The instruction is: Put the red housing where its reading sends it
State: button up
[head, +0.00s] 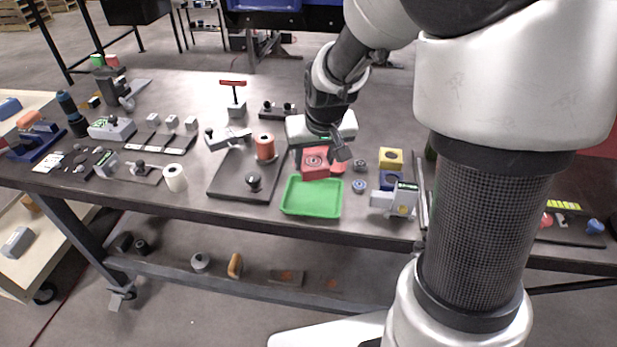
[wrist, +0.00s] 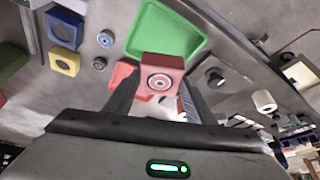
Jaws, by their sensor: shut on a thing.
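The red housing (head: 315,165) is a block with a round ringed face. It is between the fingers of my gripper (head: 322,154), just behind the green tray (head: 312,200). The wrist view shows the housing (wrist: 162,70) between the fingertips (wrist: 160,92), overlapping the edge of the empty green tray (wrist: 165,28). I cannot tell whether it is clear of the surface below. Another red piece (wrist: 120,75) shows beside it, partly hidden by a finger. A grey-white device (head: 395,199) with a small green-lit display stands right of the tray; its reading is too small to make out.
A yellow block (head: 390,159) and a blue block (head: 391,180) stand right of the gripper, near small round parts (head: 359,186). A dark plate (head: 228,188) with an orange spool (head: 265,147) lies left of the tray. Several tools and parts crowd the table's left side.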

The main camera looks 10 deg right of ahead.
notch_tip(320, 180, down, 10)
jog(key=shift+w+r+b, duration=0.1)
jog(key=shift+r+b, duration=0.15)
jog(key=shift+b, duration=0.1)
jog(key=shift+f, duration=0.1)
jog(key=shift+f, duration=0.15)
jog(key=o, duration=1.3)
jog(key=shift+o, duration=0.2)
